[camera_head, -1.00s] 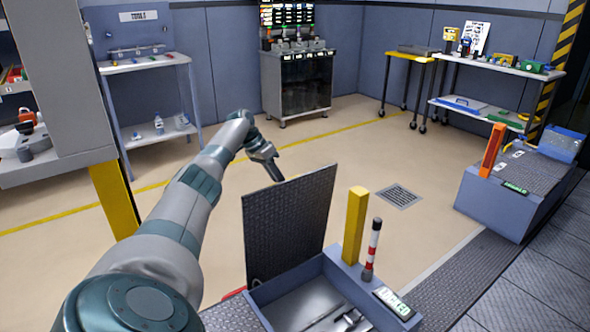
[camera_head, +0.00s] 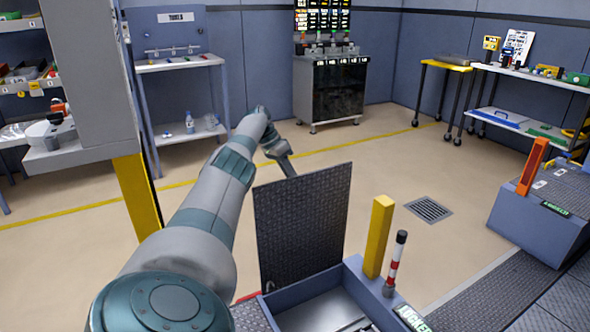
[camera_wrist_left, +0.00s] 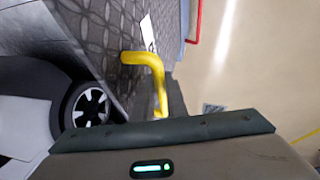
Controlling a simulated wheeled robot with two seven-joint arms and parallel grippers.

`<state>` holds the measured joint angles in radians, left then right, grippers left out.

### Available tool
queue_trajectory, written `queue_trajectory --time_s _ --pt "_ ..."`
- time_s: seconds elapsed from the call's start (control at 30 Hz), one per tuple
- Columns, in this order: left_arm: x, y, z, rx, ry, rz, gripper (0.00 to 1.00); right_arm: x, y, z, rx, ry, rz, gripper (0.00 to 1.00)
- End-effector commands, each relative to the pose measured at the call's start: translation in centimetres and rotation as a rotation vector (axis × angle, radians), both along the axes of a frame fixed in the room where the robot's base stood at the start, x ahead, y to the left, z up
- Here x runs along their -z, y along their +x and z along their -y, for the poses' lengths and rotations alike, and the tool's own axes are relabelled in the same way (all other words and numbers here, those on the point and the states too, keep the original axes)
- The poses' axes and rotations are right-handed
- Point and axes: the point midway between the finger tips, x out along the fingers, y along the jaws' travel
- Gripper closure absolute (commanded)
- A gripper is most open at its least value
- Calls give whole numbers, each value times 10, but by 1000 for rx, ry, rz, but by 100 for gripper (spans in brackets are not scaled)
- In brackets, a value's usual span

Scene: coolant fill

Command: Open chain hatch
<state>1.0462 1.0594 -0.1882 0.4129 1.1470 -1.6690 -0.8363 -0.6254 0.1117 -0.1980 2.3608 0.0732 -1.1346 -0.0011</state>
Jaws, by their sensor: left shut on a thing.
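The chain hatch (camera_head: 303,225) is a dark diamond-plate lid standing raised, nearly upright, at the left edge of a blue-grey floor box (camera_head: 300,290). The box's interior is open to view. My left gripper (camera_head: 287,166) is at the hatch's top edge on the far side, its fingertips partly hidden by the lid. In the left wrist view a bent yellow handle (camera_wrist_left: 148,62) sits by the diamond plate (camera_wrist_left: 95,50), and my left gripper is shut on it; the grip itself is partly hidden. My right gripper is in neither view.
A yellow post (camera_head: 378,237) and a red-white striped post (camera_head: 396,262) stand on the box's right side. A second box with an orange lever (camera_head: 533,166) is at right. A grey cabinet with a yellow post (camera_head: 137,197) stands left. Open floor with a drain grate (camera_head: 428,209) lies beyond.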

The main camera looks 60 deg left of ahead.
Motion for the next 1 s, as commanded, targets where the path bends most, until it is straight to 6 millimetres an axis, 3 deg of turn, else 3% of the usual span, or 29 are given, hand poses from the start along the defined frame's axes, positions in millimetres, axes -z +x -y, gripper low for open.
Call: queue_trajectory --time_s 0.07,0.1,0.17,0.63,1.0 --pt "8 -1 2 4 -1 -13 100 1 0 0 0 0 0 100" --pt "8 -1 2 4 -1 -13 83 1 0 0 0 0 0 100" --pt "7 -1 2 5 -1 -12 69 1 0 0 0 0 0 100" --pt "-4 -2 -2 0 0 -1 69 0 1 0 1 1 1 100" --pt "-37 -15 -15 1 -2 -2 69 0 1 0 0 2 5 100"
